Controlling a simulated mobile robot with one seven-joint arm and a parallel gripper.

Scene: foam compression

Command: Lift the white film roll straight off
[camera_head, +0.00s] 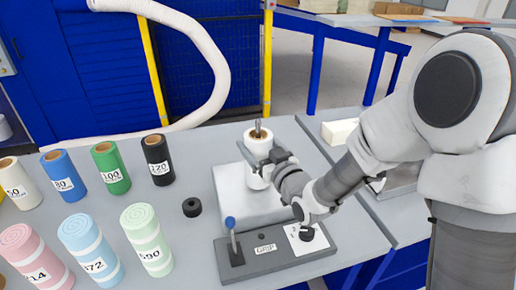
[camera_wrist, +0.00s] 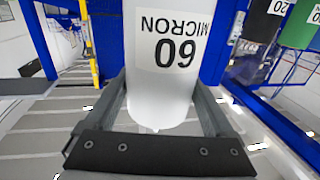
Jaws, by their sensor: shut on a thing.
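The white film roll (camera_head: 256,147) stands upright at the machine in the middle of the table, with a dark spindle tip (camera_head: 257,127) showing out of its brown core. My gripper (camera_head: 266,162) is shut on the roll from the right side. In the wrist view the roll (camera_wrist: 165,85), with an upside-down "60 MICRON" label, sits between the two fingers of my gripper (camera_wrist: 163,100). The roll's lower end in the head view is partly hidden by my gripper, so I cannot tell whether it touches the pale platform (camera_head: 237,203).
Cream, blue, green (camera_head: 111,168) and black (camera_head: 157,160) rolls stand at left. Pink, light blue and mint (camera_head: 147,240) foam rolls stand before them. A black ring (camera_head: 192,207) lies nearby. A grey base with a blue-knobbed lever (camera_head: 231,223) is in front.

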